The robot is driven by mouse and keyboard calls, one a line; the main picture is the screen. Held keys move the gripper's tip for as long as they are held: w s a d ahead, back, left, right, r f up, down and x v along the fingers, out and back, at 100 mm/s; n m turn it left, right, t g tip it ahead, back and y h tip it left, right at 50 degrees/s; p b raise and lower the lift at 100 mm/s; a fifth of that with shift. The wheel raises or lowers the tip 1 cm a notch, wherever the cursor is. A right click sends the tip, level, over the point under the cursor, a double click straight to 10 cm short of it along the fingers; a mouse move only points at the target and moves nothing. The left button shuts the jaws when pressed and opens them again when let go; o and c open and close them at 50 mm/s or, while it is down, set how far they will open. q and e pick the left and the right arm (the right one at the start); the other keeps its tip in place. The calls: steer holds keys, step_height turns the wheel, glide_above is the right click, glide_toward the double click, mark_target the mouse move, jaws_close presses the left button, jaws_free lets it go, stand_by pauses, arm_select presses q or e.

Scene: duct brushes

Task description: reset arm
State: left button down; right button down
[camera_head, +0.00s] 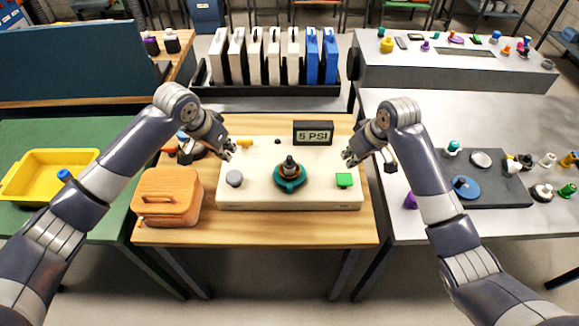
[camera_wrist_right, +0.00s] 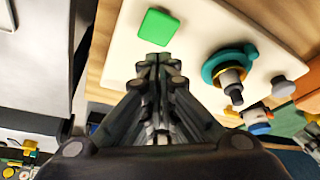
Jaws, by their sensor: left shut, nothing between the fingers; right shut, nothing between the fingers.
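My left gripper (camera_head: 229,151) hangs over the back left part of a cream board (camera_head: 250,200) on the wooden table. It is shut and empty. My right gripper (camera_head: 347,158) is over the right edge of the board, shut and empty, apart from the green block. In the right wrist view its closed fingers (camera_wrist_right: 160,62) point toward the green block (camera_wrist_right: 157,26). A teal ring with a dark, brass-banded knob (camera_head: 290,174) sits in the middle of the board. A grey round button (camera_head: 234,178) is at the left and the green block (camera_head: 344,180) at the right.
A display reading 5 PSI (camera_head: 313,133) stands at the back of the board. An orange-brown box (camera_head: 168,196) is at the left, a yellow tray (camera_head: 45,174) further left. A dark mat (camera_head: 487,203) with several small parts lies on the right table. White and blue upright cases (camera_head: 272,56) stand behind.

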arm_select(q)
steer(key=shift+f, duration=0.1)
